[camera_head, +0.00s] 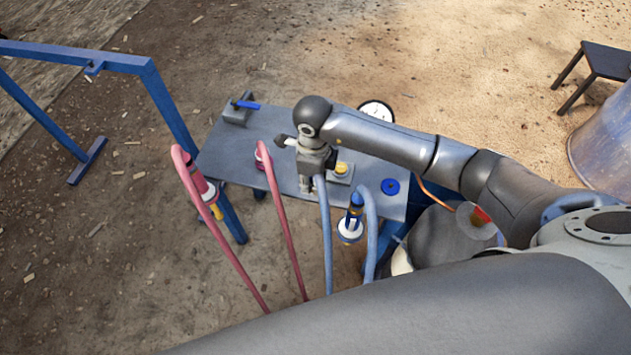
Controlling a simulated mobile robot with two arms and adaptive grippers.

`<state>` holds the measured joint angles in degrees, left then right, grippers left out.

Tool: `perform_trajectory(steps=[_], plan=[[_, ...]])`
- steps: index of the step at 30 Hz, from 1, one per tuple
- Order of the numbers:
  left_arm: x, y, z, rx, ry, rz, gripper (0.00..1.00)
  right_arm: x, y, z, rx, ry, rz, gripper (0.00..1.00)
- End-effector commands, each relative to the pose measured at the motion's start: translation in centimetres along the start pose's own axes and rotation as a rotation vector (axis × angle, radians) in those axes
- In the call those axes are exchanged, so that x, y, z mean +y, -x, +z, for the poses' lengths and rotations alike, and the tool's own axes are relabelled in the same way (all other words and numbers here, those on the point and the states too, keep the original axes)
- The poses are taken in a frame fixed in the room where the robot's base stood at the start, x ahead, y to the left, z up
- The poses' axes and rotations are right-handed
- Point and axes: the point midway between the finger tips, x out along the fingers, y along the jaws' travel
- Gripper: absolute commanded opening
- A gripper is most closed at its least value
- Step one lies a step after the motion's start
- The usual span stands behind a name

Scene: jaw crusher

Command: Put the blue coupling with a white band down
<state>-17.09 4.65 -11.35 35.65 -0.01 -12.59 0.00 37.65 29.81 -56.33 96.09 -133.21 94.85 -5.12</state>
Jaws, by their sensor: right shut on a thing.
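My right gripper (309,178) reaches over the table from the right and points down at its near edge. It is shut at the upper end of a blue hose (327,240). The coupling at that end is mostly hidden by the fingers, and I cannot see its white band. Whether it touches the tabletop is also unclear. My left gripper is out of view.
The grey table (232,150) carries a blue-handled valve (243,106), a yellow button box (341,171), a blue disc (390,186) and a gauge (376,110). Red hoses (283,215) stand left of the gripper. A blue frame (170,105) is at left.

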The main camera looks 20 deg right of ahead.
Motion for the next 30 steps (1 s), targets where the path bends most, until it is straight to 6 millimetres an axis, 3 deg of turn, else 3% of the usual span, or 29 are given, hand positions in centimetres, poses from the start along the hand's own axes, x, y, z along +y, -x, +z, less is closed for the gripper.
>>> perform_trajectory(steps=[10,16,29,30], plan=[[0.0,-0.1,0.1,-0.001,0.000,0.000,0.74,-2.2,-2.8,0.1,0.000,0.000,0.000,0.00],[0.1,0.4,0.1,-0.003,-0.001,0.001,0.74,-2.2,-5.3,0.2,-0.001,0.000,0.002,0.00],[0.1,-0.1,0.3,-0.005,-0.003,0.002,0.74,-2.2,-6.2,0.1,-0.001,0.002,-0.001,0.00],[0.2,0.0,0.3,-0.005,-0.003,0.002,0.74,-2.2,-6.0,0.1,-0.001,0.001,0.000,0.29]])
